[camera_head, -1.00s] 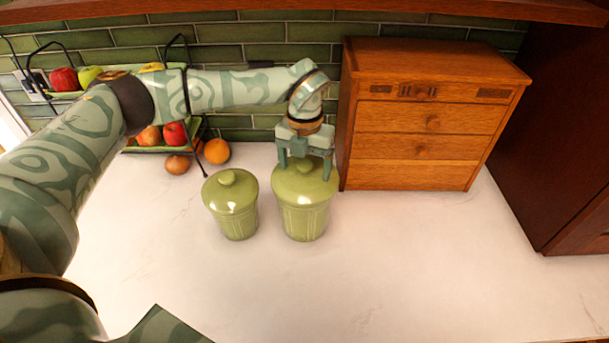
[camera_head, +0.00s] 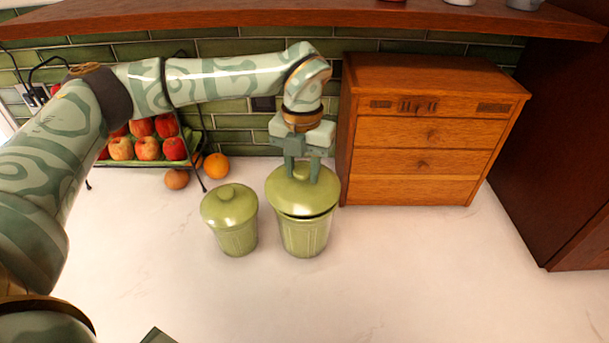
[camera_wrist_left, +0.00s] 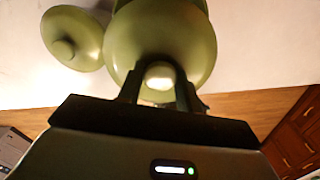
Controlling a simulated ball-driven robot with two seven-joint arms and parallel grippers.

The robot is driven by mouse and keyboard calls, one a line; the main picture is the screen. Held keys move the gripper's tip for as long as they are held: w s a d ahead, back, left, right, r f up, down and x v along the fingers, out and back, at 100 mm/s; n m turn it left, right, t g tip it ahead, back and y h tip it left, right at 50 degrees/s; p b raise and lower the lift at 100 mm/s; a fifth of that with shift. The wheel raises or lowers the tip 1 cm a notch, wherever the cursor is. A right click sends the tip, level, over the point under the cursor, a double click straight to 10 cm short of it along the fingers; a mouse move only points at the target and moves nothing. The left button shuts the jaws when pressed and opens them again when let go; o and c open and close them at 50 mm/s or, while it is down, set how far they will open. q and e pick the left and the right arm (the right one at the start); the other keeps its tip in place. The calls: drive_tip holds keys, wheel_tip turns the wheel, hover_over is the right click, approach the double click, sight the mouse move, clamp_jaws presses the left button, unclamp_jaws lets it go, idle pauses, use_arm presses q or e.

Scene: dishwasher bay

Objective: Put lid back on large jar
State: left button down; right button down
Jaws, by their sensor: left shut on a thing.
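The large green jar (camera_head: 304,237) stands upright on the white counter, left of the wooden drawer cabinet. Its lid (camera_head: 302,198) sits over the mouth, slightly tilted, with a dark gap showing under its front rim. My left gripper (camera_head: 302,178) points down from above and is shut on the lid's knob. In the left wrist view the gripper's fingers (camera_wrist_left: 160,88) are on either side of the pale knob, with the green lid (camera_wrist_left: 195,48) around it. My right gripper is not in view.
A smaller lidded green jar (camera_head: 230,220) stands close on the left. The wooden drawer cabinet (camera_head: 430,130) is close on the right. The front counter is clear.

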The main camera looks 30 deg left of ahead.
sight(308, 171)
use_arm(q)
drive_tip(key=s+d+r+p, duration=0.1)
drive_tip(key=s+d+r, duration=0.1)
drive_tip(key=s+r, duration=0.3)
drive_tip(key=s+d+r+p, duration=0.2)
drive_tip(key=s+d, duration=0.1)
drive_tip(key=s, duration=0.3)
drive_tip(key=w+a+f+p, duration=0.1)
drive_tip(key=w+p, duration=0.2)
drive_tip(key=w+a+f+m+p, duration=0.1)
drive_tip(key=w+p, duration=0.2)
drive_tip(key=w, duration=0.1)
drive_tip(key=w+a+f+m+p, duration=0.1)
drive_tip(key=w+f+p, duration=0.1)
drive_tip(key=w+p, duration=0.1)
drive_tip(key=shift+w+a, duration=0.4)
drive_tip(key=shift+w, duration=0.1)
drive_tip(key=w+a+m, duration=0.1)
drive_tip(key=w+a+f+m, duration=0.1)
drive_tip(key=shift+w+a+b, duration=0.15)
drive_tip(key=shift+w+b, duration=0.2)
drive_tip(key=shift+w, duration=0.05)
drive_tip(key=shift+w+m, duration=0.1)
drive_tip(key=shift+m, duration=0.2)
drive_tip(key=shift+f+m, duration=0.1)
drive_tip(key=shift+m, duration=0.2)
wheel_tip(308, 171, down, 4)
drive_tip(key=b, duration=0.4)
drive_tip(key=shift+f+b, duration=0.5)
drive_tip(key=shift+f, duration=0.5)
